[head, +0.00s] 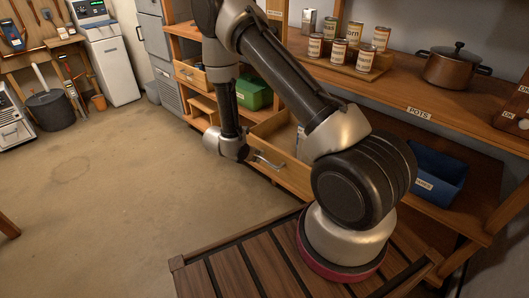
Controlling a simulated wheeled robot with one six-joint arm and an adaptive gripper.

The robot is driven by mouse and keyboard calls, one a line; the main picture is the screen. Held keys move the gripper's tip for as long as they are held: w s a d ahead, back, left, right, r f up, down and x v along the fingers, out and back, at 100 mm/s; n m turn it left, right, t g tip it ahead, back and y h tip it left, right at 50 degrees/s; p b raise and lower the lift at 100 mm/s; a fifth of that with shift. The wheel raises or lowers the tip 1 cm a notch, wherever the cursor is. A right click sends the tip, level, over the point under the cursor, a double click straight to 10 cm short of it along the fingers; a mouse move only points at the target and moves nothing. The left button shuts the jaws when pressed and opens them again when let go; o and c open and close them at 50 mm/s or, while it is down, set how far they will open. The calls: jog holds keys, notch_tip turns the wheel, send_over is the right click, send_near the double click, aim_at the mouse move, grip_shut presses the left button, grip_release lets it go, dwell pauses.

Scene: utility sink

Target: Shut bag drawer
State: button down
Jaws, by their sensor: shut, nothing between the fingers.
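A wooden drawer (281,175) under the counter stands pulled out, with a metal bar handle (268,162) on its front. Something pale (300,138) shows inside it; my arm hides the rest of the inside and the drawer's right part. I cannot read a label on it. My gripper (246,152) is at the end of my arm, just left of the handle and in front of the drawer front. It is small and dark here, and its fingers are hard to make out. It is shut and holds nothing. I cannot tell whether it touches the drawer.
A smaller drawer (190,74) stands farther back, near a green bin (253,93). A blue bin (436,176) sits on the lower shelf at right. Several cans (338,51) and a brown pot (455,68) stand on the counter. The floor (110,190) at left is clear.

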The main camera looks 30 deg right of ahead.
aim_at(271, 153)
jog(key=shift+w+d+f, duration=0.1)
jog(key=shift+w+d, duration=0.15)
jog(key=shift+d, duration=0.45)
jog(key=shift+w+d+f, duration=0.1)
jog(key=shift+w+d, duration=0.15)
jog(key=shift+d, duration=0.45)
jog(key=shift+w+d, duration=0.25)
jog(key=shift+d, duration=0.45)
jog(key=shift+d, duration=0.1)
jog(key=w+d, duration=0.3)
jog(key=d, duration=0.6)
jog(key=w+d, duration=0.3)
jog(key=d, duration=0.6)
jog(key=w+d, duration=0.4)
jog(key=d, duration=0.5)
jog(key=shift+d, duration=0.25)
jog(key=shift+a, duration=0.1)
